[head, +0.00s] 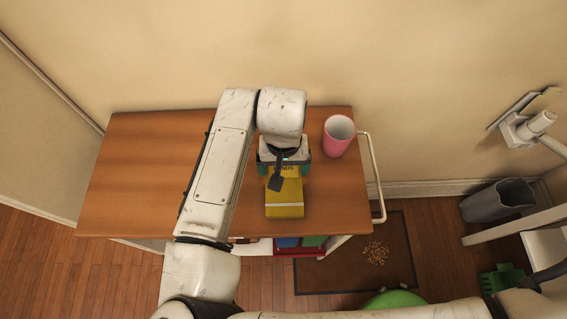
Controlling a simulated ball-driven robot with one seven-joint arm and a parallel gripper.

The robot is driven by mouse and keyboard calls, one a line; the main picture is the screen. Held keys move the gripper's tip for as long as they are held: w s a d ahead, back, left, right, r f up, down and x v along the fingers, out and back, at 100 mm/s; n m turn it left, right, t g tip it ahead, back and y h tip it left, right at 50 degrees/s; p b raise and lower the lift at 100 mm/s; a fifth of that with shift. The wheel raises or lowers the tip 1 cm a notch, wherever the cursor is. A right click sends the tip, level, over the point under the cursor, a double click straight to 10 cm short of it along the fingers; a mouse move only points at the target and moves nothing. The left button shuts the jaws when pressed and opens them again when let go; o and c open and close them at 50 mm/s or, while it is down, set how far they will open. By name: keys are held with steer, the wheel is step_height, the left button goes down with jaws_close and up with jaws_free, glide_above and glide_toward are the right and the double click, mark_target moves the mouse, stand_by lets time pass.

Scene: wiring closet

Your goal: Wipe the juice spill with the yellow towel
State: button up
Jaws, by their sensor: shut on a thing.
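The yellow towel (285,208) is a folded block lying on the wooden cart top, near its front edge in the head view. My gripper (284,172) comes down over the towel's far end and is shut on it. The fingertips are mostly hidden by the wrist and a dark part. I see no juice spill on the bare parts of the cart top (140,175). My arm covers a strip through the middle of it.
A pink cup (338,136) stands at the cart's right back, close to my gripper. A pale handle (376,180) sticks out on the right. A mat (345,272) with crumbs (375,253) and a grey bin (497,203) are on the floor. The cart's left side is clear.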

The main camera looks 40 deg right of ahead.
steer(key=shift+d, duration=0.1)
steer(key=shift+s+d+r+p, duration=0.1)
steer(key=shift+s+d+p, duration=0.5)
steer(key=shift+d, duration=0.2)
steer(key=shift+w+a+f+b, duration=0.1)
steer(key=shift+w+a+b, duration=0.1)
steer(key=shift+w+a, duration=0.6)
steer(key=shift+w+a+f+b, duration=0.15)
steer(key=shift+w+a, duration=0.3)
steer(key=shift+a, duration=0.55)
steer(key=shift+s+d+r, duration=0.1)
steer(key=shift+s+d+p, duration=0.55)
steer(key=shift+s+d, duration=0.1)
steer(key=shift+d, duration=0.25)
steer(key=shift+s+d+p, duration=0.5)
steer(key=shift+s+d, duration=0.1)
steer(key=shift+d, duration=0.25)
steer(key=shift+w+a, duration=0.1)
